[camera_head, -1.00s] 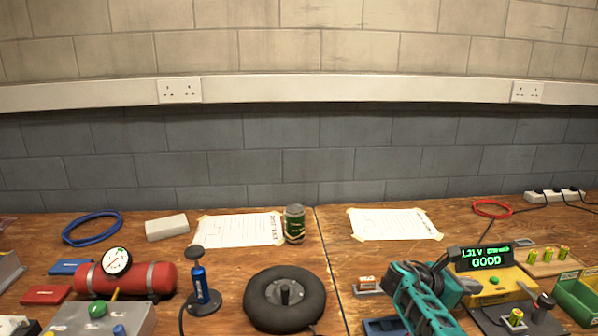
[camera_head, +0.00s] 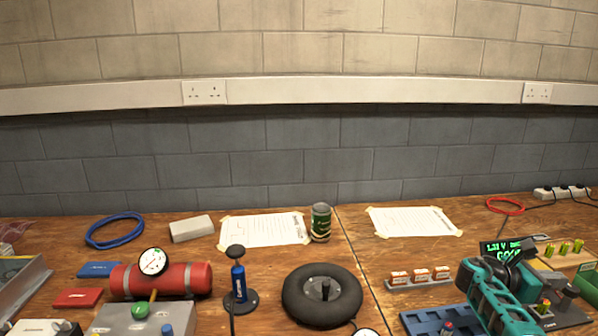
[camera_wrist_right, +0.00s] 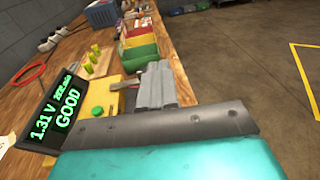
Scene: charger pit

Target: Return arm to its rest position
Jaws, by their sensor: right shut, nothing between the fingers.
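My right arm is teal and stands at the lower right of the head view. Its gripper (camera_head: 517,249) is dark and partly hidden by the arm there, in front of the battery tester display (camera_head: 497,246). In the right wrist view the grey fingers (camera_wrist_right: 156,86) are together with nothing between them, above the bench's edge side. The tester display (camera_wrist_right: 55,105) reads 1.31 V GOOD there, left of the fingers. My left gripper is not in view.
A blue slotted tray (camera_head: 425,321) and several small boxed cells (camera_head: 420,277) lie left of the arm. Green and yellow bins (camera_wrist_right: 140,50) stand beyond the fingers. A black tyre (camera_head: 322,296), blue pump (camera_head: 239,281) and red tank (camera_head: 165,279) stand further left. Open floor (camera_wrist_right: 245,60) lies right.

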